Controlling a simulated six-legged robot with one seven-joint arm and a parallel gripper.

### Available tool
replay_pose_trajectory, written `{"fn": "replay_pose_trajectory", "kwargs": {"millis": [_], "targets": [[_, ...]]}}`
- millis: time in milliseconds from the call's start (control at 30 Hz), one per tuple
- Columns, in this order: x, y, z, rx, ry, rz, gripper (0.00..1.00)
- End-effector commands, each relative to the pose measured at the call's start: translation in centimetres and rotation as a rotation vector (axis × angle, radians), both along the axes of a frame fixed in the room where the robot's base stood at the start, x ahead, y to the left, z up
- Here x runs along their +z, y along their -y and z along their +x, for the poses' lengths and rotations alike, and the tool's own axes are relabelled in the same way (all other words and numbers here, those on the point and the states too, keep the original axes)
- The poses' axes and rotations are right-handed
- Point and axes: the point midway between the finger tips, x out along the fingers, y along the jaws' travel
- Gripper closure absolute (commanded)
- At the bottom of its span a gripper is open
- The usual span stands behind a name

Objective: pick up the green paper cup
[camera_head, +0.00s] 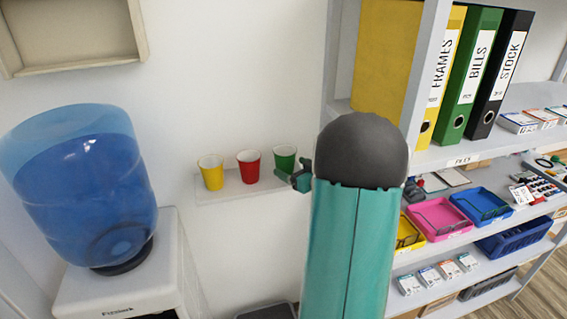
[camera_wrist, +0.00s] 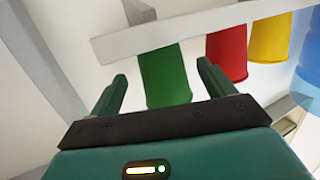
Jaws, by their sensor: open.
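The green paper cup (camera_head: 285,158) stands upright at the right end of a small white wall shelf (camera_head: 236,188) in the head view. My gripper (camera_head: 289,178) is close beside it at the lower right, mostly hidden behind my arm. In the wrist view, where the scene appears upside down, the green cup (camera_wrist: 164,78) shows between the two open fingers of my gripper (camera_wrist: 162,71), with a gap on each side. The gripper is empty. I cannot tell how deep the cup sits between the fingers.
A red cup (camera_head: 249,166) and a yellow cup (camera_head: 211,172) stand left of the green one on the same shelf. A water dispenser with a blue bottle (camera_head: 85,190) is at left. A shelving unit (camera_head: 425,158) with binders and trays is close at right.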

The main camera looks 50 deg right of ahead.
Motion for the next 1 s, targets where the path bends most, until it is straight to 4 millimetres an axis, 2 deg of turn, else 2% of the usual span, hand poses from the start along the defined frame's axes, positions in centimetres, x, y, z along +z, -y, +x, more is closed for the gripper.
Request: {"fn": "replay_pose_trajectory", "kwargs": {"millis": [100,200,500,733,1000], "targets": [[-0.3,0.1,2.1,0.005,-0.001,0.001,0.18],[-0.5,0.3,3.5,0.005,-0.002,0.001,0.18],[-0.5,0.3,4.3,0.006,-0.001,0.000,0.18],[-0.6,0.3,4.3,0.006,-0.001,0.000,0.63],[-0.5,0.3,4.3,0.006,-0.001,0.000,0.65]]}}
